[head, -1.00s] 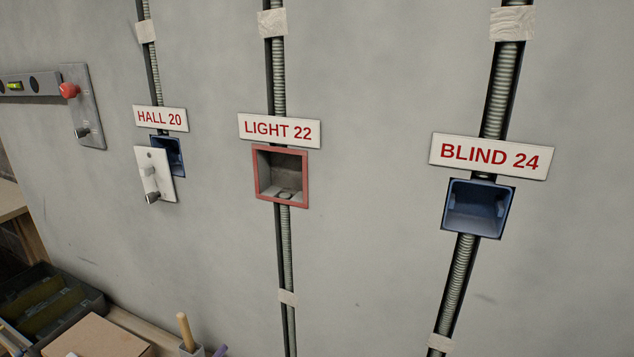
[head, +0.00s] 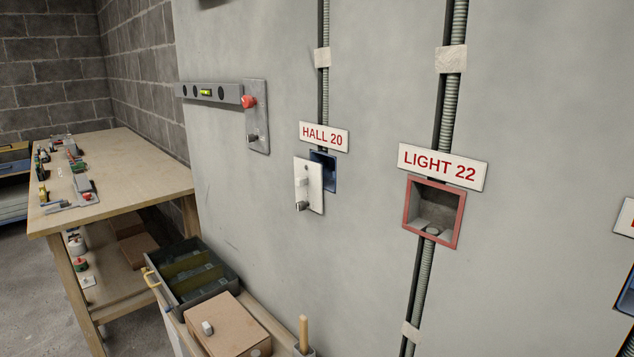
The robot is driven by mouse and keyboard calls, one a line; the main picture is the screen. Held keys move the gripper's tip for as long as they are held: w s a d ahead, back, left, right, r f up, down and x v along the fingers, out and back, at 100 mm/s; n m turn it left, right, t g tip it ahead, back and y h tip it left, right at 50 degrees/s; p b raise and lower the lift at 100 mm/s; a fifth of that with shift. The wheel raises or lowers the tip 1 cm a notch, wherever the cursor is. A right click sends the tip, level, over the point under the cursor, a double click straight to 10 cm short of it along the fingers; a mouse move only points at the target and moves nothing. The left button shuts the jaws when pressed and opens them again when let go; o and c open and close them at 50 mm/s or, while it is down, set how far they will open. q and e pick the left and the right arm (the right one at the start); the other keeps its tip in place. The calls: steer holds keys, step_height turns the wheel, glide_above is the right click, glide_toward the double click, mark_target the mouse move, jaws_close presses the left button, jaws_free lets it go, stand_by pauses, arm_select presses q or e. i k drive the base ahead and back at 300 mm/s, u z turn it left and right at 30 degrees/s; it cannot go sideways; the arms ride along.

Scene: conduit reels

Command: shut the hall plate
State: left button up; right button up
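How the plate is attached cannot be seen. Neither of my grippers is in view.
A red-framed open box (head: 434,212) sits under the LIGHT 22 label (head: 442,167). A wooden workbench (head: 120,165) with small parts stands at left. A dark tray (head: 190,275) and a cardboard box (head: 228,325) are below the wall. The floor at lower left is partly clear.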

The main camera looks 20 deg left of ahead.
mark_target(308, 173)
steer(key=z, duration=1.7)
steer(key=k, duration=1)
steer(key=u, duration=1.9)
steer(key=i, duration=0.15)
steer(key=z, duration=0.3)
